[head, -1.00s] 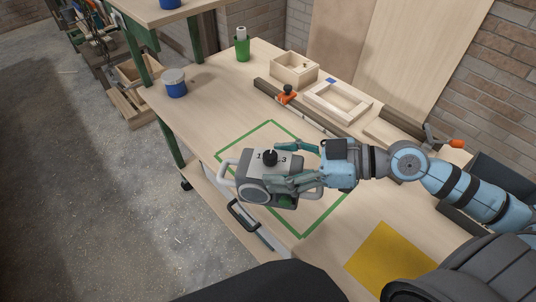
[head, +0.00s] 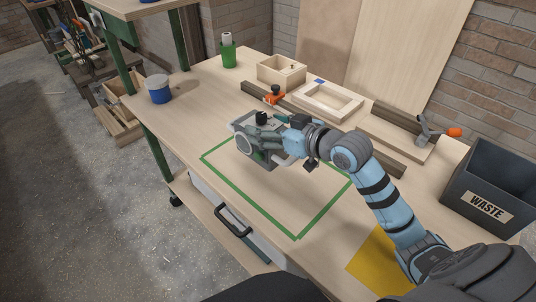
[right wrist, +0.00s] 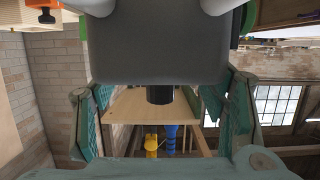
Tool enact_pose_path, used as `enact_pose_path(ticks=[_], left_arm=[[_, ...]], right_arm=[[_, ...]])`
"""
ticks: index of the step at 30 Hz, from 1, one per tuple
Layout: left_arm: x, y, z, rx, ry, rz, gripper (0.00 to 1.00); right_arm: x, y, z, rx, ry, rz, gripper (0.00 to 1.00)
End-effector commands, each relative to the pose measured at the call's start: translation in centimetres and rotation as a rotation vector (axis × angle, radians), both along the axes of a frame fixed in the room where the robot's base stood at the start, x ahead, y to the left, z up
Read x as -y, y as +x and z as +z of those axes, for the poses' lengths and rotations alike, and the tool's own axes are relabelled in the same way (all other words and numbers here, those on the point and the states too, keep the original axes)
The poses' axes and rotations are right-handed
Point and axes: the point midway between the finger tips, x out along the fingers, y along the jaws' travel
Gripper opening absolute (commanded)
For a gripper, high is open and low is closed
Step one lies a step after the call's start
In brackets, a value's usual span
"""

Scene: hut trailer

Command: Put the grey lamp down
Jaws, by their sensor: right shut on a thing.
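The grey lamp (head: 246,144) is a boxy body with pale tube handles, a round front and a black knob on top. In the head view it is at the far left corner of the green outline (head: 247,208) marked on the workbench. My right gripper (head: 272,138) is shut on it from the right and hides part of it. In the right wrist view the grey lamp body (right wrist: 158,48) fills the top middle, between the teal fingers (right wrist: 163,115). I cannot tell whether its underside touches the bench. My left gripper is not in view.
On the workbench (head: 205,95) stand a blue tin (head: 159,95), a green cup (head: 228,55), a wooden box (head: 281,72) and a wooden frame (head: 327,101). An orange clamp (head: 274,95) sits behind the lamp. A yellow sheet (head: 372,262) and a WASTE bin (head: 488,195) are right.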

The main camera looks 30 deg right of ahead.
Motion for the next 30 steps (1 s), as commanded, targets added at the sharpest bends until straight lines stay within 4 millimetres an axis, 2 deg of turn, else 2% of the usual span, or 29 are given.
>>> enact_pose_path(ticks=[1, 5, 10, 16, 17, 18, 21, 30], left_arm=[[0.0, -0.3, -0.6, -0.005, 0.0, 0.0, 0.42], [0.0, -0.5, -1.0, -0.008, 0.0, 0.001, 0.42], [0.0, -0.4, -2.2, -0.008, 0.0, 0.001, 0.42], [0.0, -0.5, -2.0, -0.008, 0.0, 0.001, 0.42], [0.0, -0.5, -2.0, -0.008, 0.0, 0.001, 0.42], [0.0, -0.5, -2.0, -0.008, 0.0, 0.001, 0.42], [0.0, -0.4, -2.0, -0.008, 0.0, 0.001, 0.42], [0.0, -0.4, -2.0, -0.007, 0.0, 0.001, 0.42]], right_arm=[[0.0, 0.0, -1.2, 0.001, 0.0, 0.0, 0.05], [0.0, 0.0, -2.6, 0.003, 0.0, 0.001, 0.05], [0.0, 0.0, -5.9, 0.002, 0.001, 0.001, 0.05], [0.0, 0.0, -6.2, 0.002, -0.001, 0.002, 0.05], [0.0, 0.0, -6.3, 0.001, -0.002, 0.001, 0.68], [0.0, 0.0, -6.2, 0.001, -0.002, 0.001, 0.74], [0.0, 0.0, -6.2, 0.001, -0.002, 0.002, 0.86], [0.0, 0.0, -6.1, 0.002, -0.001, 0.001, 0.86]])
